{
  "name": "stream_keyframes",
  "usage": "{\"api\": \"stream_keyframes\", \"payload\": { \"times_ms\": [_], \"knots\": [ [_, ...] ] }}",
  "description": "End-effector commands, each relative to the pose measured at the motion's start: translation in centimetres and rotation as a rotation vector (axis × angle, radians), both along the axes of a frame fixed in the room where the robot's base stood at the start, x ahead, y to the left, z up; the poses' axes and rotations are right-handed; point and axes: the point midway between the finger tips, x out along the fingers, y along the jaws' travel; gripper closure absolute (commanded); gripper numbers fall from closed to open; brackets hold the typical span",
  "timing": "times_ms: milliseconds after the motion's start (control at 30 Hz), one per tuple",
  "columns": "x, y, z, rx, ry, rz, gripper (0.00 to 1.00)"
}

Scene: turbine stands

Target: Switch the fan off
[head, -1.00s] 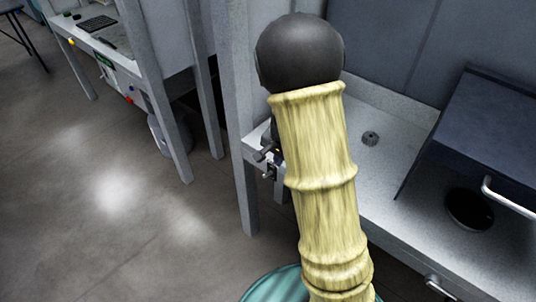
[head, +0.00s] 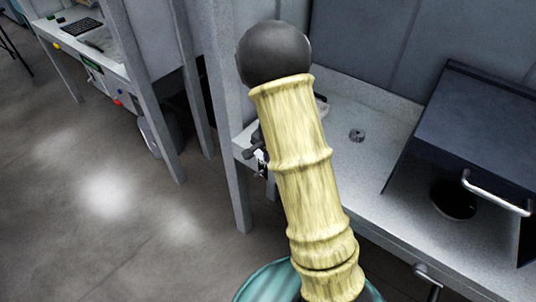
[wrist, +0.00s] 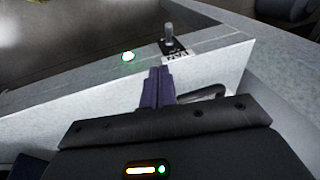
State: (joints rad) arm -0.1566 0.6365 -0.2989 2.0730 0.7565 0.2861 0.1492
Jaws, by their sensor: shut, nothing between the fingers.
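In the wrist view a small metal toggle switch (wrist: 169,36) stands up from a black plate on the bench's pale edge. A white label (wrist: 176,58) with dark print too small to read sits at its base. In the head view my gripper (head: 256,150) is at the bench's left front edge, partly hidden by my arm. I cannot make out the fan.
The bench (head: 395,230) carries a small round metal piece (head: 357,135) and a dark hood (head: 470,130) with a handle and a round opening. A grey post stands at its left corner. Another workstation (head: 95,50) is at far left, with open floor between.

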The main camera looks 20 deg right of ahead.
Motion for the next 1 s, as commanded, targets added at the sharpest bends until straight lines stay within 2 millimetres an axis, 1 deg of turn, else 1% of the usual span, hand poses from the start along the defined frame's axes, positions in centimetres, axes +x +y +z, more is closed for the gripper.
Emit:
{"api": "stream_keyframes", "payload": {
  "times_ms": [33,300,500,700,1000],
  "knots": [
    [0.1,-0.1,-1.1,0.000,0.003,-0.004,1.00],
    [1.2,-0.1,-5.8,0.002,0.004,-0.004,1.00],
    [2.0,1.7,-7.7,0.001,0.001,-0.002,1.00],
    [2.3,2.3,-8.5,0.001,0.000,-0.003,1.00],
    [2.3,2.3,-8.5,0.000,-0.001,-0.002,1.00]
  ]
}}
